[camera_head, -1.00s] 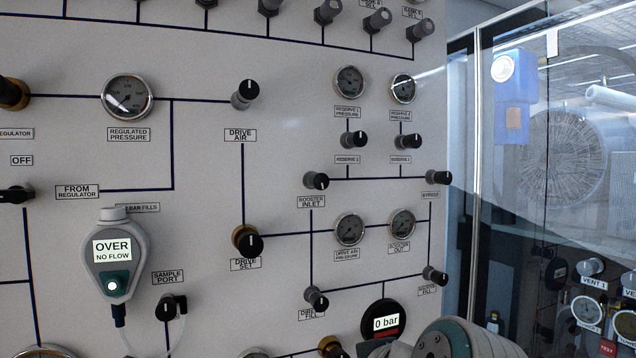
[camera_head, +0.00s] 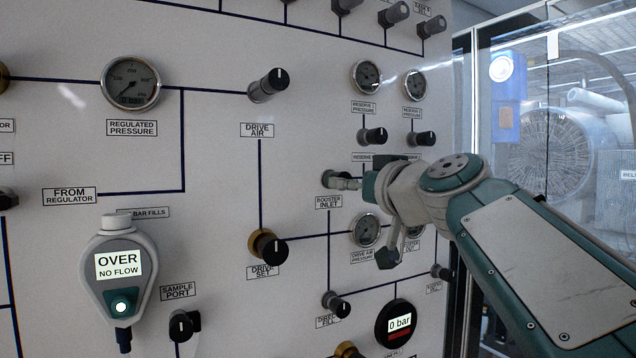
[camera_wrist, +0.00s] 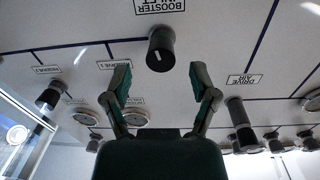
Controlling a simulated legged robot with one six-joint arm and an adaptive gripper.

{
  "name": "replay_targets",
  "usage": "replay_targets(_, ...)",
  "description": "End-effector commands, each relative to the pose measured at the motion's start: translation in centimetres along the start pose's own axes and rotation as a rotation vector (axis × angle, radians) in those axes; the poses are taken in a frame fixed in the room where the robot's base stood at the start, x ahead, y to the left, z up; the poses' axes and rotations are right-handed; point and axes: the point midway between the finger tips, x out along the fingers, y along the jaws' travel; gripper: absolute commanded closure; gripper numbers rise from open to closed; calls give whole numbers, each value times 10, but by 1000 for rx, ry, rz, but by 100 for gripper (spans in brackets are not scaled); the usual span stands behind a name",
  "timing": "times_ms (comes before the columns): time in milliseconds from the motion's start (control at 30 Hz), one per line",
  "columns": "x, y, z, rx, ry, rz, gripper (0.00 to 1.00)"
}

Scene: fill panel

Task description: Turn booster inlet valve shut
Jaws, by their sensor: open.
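The booster inlet valve (camera_head: 330,179) is a dark round knob on the panel above its "BOOSTER INLET" label (camera_head: 328,202). In the head view my gripper (camera_head: 348,183) is right at the knob and partly covers it. In the wrist view, which is upside down, the knob (camera_wrist: 161,50) has a white pointer mark and lies just beyond the fingertips, roughly in line with the gap between them. My gripper (camera_wrist: 161,77) is open with nothing between its fingers. I cannot tell from these views whether a finger touches the knob.
The reserve 1 knob (camera_head: 373,136) and reserve 2 knob (camera_head: 424,138) are above my gripper. The drive set knob (camera_head: 270,250) is lower left and the direct fill knob (camera_head: 337,305) is below. The drive air knob (camera_head: 268,86) is upper left, with bare panel between.

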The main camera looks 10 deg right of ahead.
Motion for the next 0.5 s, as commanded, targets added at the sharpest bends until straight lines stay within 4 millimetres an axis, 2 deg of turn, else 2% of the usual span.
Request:
replay_targets(33, 10, -1, 1, -1, -1, -3, 25)
replay_targets(200, 27, 4, 0, 3, -1, -1, 25)
replay_targets(500, 32, 5, 0, 4, 1, 1, 25)
